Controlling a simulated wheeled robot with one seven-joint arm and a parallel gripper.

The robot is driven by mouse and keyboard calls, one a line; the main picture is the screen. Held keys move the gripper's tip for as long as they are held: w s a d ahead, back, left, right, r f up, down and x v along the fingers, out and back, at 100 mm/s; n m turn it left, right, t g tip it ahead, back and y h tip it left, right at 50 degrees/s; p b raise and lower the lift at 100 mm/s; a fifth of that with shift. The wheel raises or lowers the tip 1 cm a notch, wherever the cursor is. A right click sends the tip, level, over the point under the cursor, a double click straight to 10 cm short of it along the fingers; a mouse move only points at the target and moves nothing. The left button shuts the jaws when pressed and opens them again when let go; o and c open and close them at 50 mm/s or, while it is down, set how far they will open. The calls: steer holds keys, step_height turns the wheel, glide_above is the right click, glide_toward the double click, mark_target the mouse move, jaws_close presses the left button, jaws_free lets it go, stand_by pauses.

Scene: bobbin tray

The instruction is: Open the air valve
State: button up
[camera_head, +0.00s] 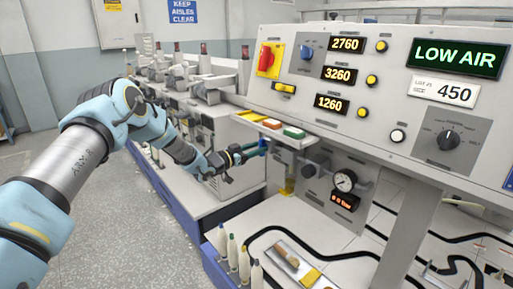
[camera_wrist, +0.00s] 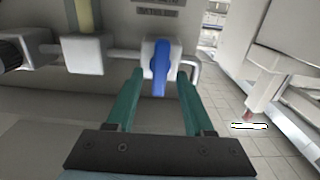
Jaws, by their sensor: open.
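The air valve shows in the wrist view as a white body with a blue lever handle (camera_wrist: 160,68) on a pipe. The blue handle also shows small in the head view (camera_head: 263,146). My gripper (camera_wrist: 159,78) has two green fingers, open, one on each side of the blue handle. I cannot tell whether either finger touches it. In the head view my gripper (camera_head: 252,151) is at the handle, below the front of the control panel. The valve body is largely hidden there.
A pressure gauge (camera_head: 344,181) sits right of the valve, above a small red-lit display (camera_head: 345,201). The panel sign (camera_head: 458,57) reads LOW AIR.

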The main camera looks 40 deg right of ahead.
jaws_close()
stand_by(0.4)
